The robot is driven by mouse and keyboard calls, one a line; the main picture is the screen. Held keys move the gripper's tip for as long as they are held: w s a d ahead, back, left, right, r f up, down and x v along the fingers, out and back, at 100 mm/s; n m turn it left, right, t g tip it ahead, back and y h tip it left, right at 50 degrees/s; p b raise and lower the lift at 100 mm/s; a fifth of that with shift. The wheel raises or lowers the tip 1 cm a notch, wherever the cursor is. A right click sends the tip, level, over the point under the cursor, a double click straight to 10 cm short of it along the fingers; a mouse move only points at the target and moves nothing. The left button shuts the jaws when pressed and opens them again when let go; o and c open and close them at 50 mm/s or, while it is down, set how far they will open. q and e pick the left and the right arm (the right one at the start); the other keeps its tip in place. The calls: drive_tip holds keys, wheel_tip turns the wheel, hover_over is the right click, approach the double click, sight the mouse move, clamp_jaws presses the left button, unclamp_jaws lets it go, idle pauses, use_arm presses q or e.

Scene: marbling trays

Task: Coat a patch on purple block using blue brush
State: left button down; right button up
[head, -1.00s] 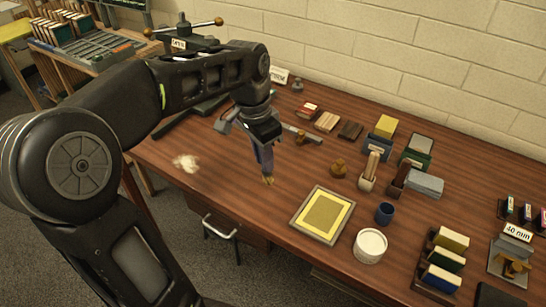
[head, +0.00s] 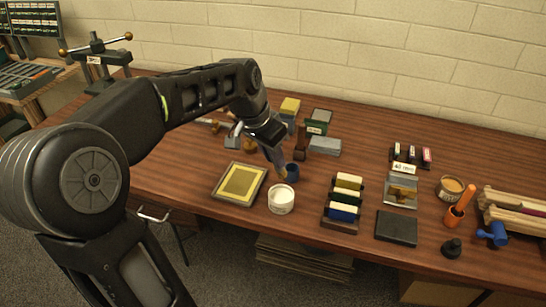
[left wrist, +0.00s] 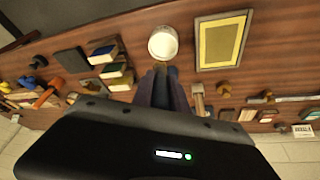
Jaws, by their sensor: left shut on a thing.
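I cannot tell whether the tip touches the cup. In the left wrist view, the gripper's fingers (left wrist: 163,90) reach toward the white tub (left wrist: 163,43) and largely hide the brush. A framed yellow panel (head: 240,184) lies left of the tub. I cannot make out a purple block. My right gripper is out of view.
A rack (head: 340,223) of cream, green and blue blocks stands right of the tub, then a dark flat slab (head: 396,228). A grey block (head: 325,145) and a yellow-topped block (head: 290,106) stand behind. Bare table lies left of the panel.

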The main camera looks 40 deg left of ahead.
use_arm(q)
drive_tip(key=shift+d, duration=0.15)
drive_tip(key=shift+f+b, duration=2.25)
drive_tip(key=shift+f, duration=0.75)
drive_tip(key=shift+s+f+b, duration=0.1)
drive_tip(key=shift+f+b, duration=0.45)
drive_tip(key=shift+f, duration=0.15)
idle(0.3)
drive_tip(key=shift+r+p, duration=2.65)
drive_tip(key=shift+r, duration=0.95)
